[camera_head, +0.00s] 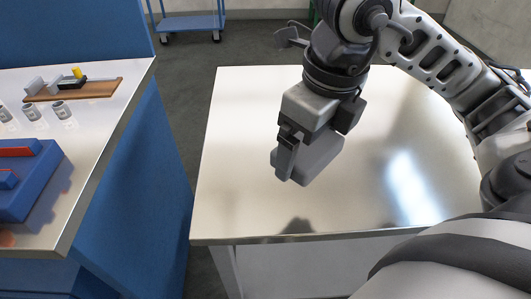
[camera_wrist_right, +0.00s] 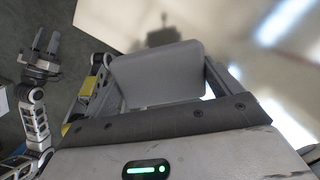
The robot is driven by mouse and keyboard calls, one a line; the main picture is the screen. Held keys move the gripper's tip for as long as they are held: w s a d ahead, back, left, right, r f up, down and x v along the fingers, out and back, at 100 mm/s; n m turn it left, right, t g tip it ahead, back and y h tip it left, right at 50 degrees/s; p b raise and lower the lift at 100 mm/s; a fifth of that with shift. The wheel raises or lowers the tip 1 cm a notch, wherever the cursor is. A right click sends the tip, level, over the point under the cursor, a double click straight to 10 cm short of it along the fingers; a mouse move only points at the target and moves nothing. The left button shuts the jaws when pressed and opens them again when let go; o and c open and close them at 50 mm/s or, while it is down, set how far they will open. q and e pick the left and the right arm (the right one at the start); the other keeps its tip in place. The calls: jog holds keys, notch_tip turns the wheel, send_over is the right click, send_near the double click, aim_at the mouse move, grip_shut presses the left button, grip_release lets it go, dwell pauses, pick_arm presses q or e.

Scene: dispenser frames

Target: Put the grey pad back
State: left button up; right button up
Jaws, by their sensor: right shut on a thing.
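The grey pad (camera_head: 320,158) is a plain block with rounded edges. My right gripper (camera_head: 290,150) is shut on it and holds it above the pale table (camera_head: 240,130), apart from the top, with a shadow near the front edge. In the right wrist view the pad (camera_wrist_right: 158,75) sits between the two fingers. My left gripper (camera_wrist_right: 46,45) shows at the left of that view, fingers apart and empty, away from the pad; I do not make it out in the head view.
The blue-sided counter (camera_head: 110,130) at left carries a blue case (camera_head: 35,185) with red parts, several small metal cups (camera_head: 61,109) and a wooden board (camera_head: 100,88) bearing small items. A gap separates it from the table. The table top is otherwise bare. A blue cart (camera_head: 190,22) stands behind.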

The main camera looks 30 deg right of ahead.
jog(key=shift+w+d+r+p, duration=0.1)
jog(key=shift+w+d+p, duration=0.05)
jog(key=shift+w+p, duration=0.65)
jog(key=shift+w+f, duration=0.8)
jog(key=shift+w, duration=0.05)
jog(key=w+f, duration=0.2)
jog(key=w, duration=0.2)
send_over(264, 158)
jog(key=s, duration=0.1)
jog(key=f, duration=0.5)
jog(key=shift+s+p, duration=0.2)
jog(key=shift+p, duration=0.15)
jog(key=shift+w+d+f, duration=0.1)
jog(key=shift+w+f, duration=0.4)
jog(key=shift+f, duration=0.3)
notch_tip(264, 158, down, 2)
jog(key=shift+f+p, duration=0.15)
jog(key=shift+p, duration=0.35)
jog(key=shift+f, duration=0.35)
jog(key=o, duration=0.6)
jog(key=shift+o, duration=0.4)
jog(key=shift+r, duration=0.5)
pick_arm(q)
jog(key=shift+s+a+r+g+b, duration=0.3)
jog(key=shift+b, duration=0.25)
pick_arm(e)
notch_tip(264, 158, up, 11)
jog(key=s, duration=0.1)
jog(key=shift+s+d+r, duration=0.15)
jog(key=shift+s, duration=0.1)
